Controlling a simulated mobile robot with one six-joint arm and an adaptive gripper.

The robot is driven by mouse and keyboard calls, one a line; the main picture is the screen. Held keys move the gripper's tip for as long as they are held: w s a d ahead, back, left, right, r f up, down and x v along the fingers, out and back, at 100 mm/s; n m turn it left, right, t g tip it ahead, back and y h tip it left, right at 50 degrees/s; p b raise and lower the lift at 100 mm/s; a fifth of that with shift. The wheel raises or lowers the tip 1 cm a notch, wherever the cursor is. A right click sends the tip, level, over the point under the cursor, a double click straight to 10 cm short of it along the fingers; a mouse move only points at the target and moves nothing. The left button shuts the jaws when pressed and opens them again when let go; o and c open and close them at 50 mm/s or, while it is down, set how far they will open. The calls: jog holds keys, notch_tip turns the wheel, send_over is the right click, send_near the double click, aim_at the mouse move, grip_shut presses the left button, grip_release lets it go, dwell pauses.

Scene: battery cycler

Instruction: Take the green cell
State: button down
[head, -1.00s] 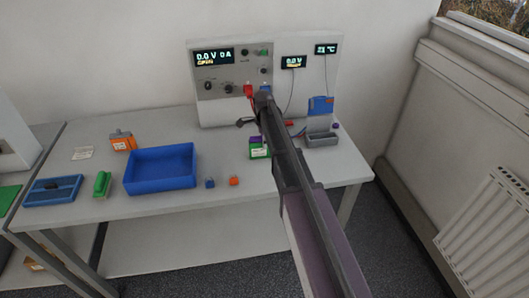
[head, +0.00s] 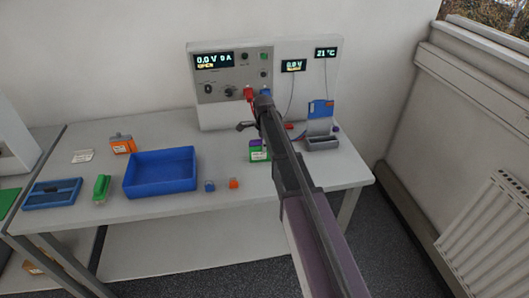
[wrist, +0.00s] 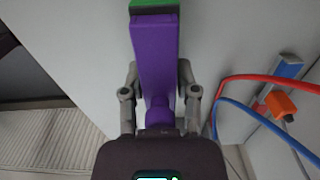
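A green and purple block with a white label (head: 258,156) is partly hidden behind my arm in the head view, in front of the cycler. In the wrist view its purple part (wrist: 156,55) fills the space between my fingers, with a green end (wrist: 154,4) at the top edge. My gripper (wrist: 158,80) has a grey finger against each side of the purple part, with no clear gap. Whether the block rests on the bench is unclear. A separate green piece with a pale end (head: 102,187) lies at the bench's left.
A blue tray (head: 160,187) stands mid-bench, with small blue (head: 209,185) and orange (head: 233,183) blocks beside it. The cycler panel (head: 225,98) stands behind. A grey and blue holder (head: 321,125) is at right. Red and blue cables (wrist: 245,102) run close beside my gripper.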

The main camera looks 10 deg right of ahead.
jog(key=shift+r, duration=0.1)
dwell(0.4)
notch_tip(320, 180, up, 4)
jog(key=p, duration=0.3)
jog(key=shift+f+p, duration=0.2)
jog(key=shift+p, duration=0.2)
jog(key=s+d+r+p, duration=0.1)
jog(key=s, duration=1.5)
jog(key=shift+d, duration=0.1)
